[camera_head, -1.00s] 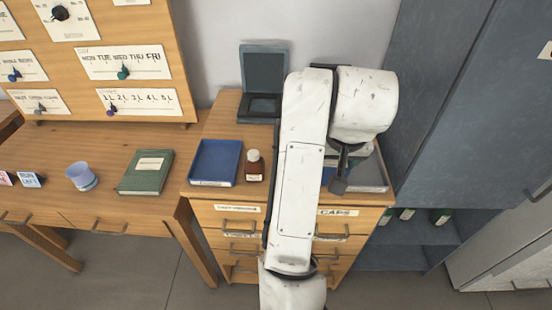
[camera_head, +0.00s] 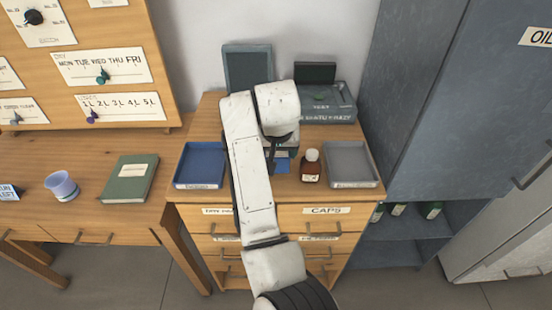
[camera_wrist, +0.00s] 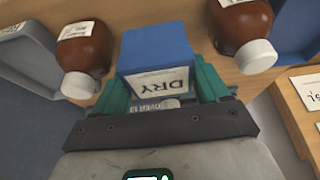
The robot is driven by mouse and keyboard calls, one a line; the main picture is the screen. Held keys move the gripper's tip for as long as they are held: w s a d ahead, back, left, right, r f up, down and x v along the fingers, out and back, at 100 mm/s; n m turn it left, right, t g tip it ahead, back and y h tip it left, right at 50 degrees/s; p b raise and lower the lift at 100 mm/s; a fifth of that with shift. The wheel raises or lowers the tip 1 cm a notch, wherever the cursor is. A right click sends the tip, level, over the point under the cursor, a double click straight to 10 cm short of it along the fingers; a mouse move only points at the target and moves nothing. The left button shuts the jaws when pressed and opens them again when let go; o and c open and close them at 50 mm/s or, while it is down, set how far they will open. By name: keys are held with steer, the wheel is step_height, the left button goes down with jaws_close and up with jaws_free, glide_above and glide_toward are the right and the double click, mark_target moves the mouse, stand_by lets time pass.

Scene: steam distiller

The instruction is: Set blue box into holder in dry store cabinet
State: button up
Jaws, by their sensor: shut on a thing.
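The blue box (camera_wrist: 155,48) fills the middle of the wrist view, with a white label reading DRY upside down. My gripper (camera_wrist: 165,85) has its teal fingers on either side of the box, shut on it. In the head view a small part of the blue box (camera_head: 282,166) shows below my gripper (camera_head: 283,150), over the wooden drawer unit's top; I cannot tell whether it touches the top. A tall grey cabinet (camera_head: 455,100) stands at the right, labelled OIL. No holder or dry store label can be made out.
A brown bottle (camera_head: 311,166) and a grey tray (camera_head: 352,166) are right of my gripper. A blue tray (camera_head: 200,166) is left. The wrist view shows brown bottles on both sides of the box. Green bottles sit on a low shelf (camera_head: 400,252).

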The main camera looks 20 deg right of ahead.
steer(key=shift+w+f+p, duration=0.15)
steer(key=shift+f+p, duration=0.2)
steer(key=shift+f, duration=1.35)
steer(key=shift+f, duration=0.15)
steer(key=o, duration=0.9)
steer(key=shift+a, duration=0.1)
steer(key=v, duration=1.2)
steer(key=shift+r, duration=0.25)
